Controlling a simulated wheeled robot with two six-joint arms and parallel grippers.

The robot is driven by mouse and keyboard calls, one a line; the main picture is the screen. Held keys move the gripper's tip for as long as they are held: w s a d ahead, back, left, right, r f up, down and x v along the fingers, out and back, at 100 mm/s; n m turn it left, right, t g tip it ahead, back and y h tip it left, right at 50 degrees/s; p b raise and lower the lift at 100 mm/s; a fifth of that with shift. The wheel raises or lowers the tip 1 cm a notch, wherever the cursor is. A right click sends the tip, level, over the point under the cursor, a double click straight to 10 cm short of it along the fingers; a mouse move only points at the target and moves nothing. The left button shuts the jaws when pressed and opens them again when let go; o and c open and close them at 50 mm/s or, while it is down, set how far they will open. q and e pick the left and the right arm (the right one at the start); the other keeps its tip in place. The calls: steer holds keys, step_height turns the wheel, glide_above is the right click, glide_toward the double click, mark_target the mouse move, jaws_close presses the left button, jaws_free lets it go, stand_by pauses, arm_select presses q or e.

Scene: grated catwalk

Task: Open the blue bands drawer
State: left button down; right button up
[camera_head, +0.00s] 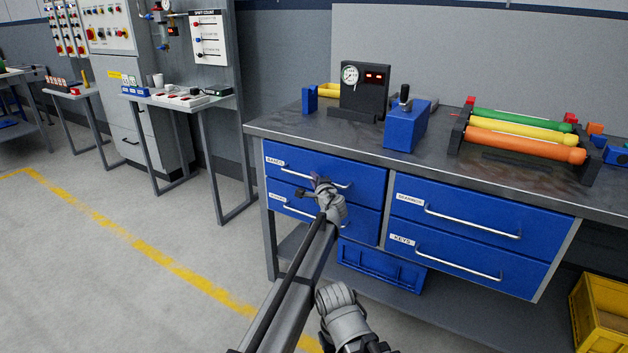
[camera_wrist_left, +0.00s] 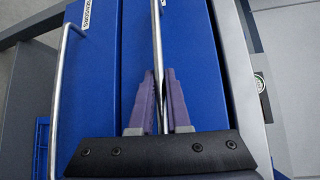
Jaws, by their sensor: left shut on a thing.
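The blue drawer labelled BANDS (camera_head: 325,162) is the top left drawer under the workbench. It looks flush or nearly flush with its neighbours. Its long silver bar handle (camera_head: 297,174) runs across the front, and it also shows in the left wrist view (camera_wrist_left: 157,30). My left gripper (camera_head: 322,184) is at the handle. In the left wrist view its purple fingers (camera_wrist_left: 160,98) are on both sides of the bar, shut on it. Part of the handle and drawer front is hidden behind the gripper in the head view.
Another blue drawer (camera_head: 355,217) sits directly below. Two more, one labelled KEYS (camera_head: 465,262), are to the right. The workbench top (camera_head: 440,165) carries a gauge box (camera_head: 363,90), a blue block (camera_head: 405,128) and coloured rollers (camera_head: 525,137). A blue crate (camera_head: 380,266) stands underneath. Floor at left is clear.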

arm_select(q)
steer(key=s+a, duration=0.7)
steer(key=s, duration=0.5)
steer(key=s+a, duration=0.7)
steer(key=s, duration=0.6)
steer(key=shift+a, duration=0.2)
arm_select(e)
steer(key=shift+s+a, duration=0.3)
steer(key=shift+s, duration=0.25)
steer(key=shift+s+a, duration=0.3)
steer(key=shift+s, duration=0.2)
arm_select(q)
steer(key=c, duration=0.9)
jaws_free()
